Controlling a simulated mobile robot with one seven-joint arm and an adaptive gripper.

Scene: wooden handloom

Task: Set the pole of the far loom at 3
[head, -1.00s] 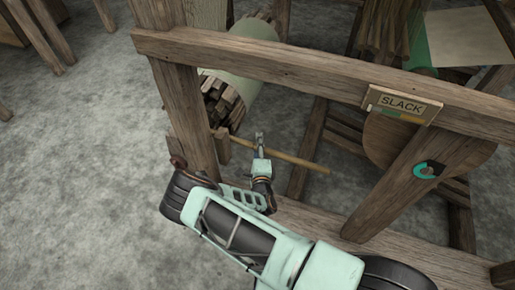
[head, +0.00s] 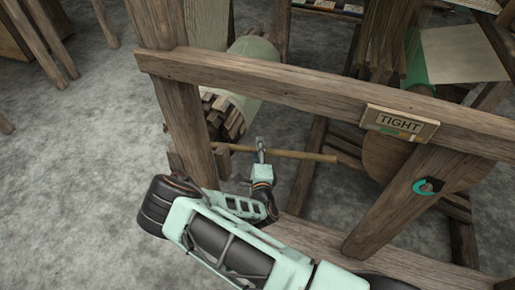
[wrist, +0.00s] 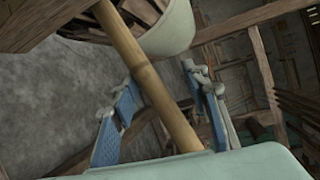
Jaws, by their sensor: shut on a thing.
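The pole (head: 300,155) is a light tan rod that runs nearly level beneath the loom's front rail, its left end by the left post. My gripper (head: 261,145) is shut on the pole near its middle. In the wrist view the pole (wrist: 137,62) runs diagonally between the blue-padded fingers of my gripper (wrist: 162,88). A sign (head: 400,122) on the rail reads TIGHT. The roller (head: 253,62), pale with wooden slats at its end, lies behind the left post. I cannot make out any number marks by the pole.
The thick front rail (head: 300,88) crosses above my gripper, and the left post (head: 190,120) stands close to its left. Grey floor (head: 80,170) is clear at left.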

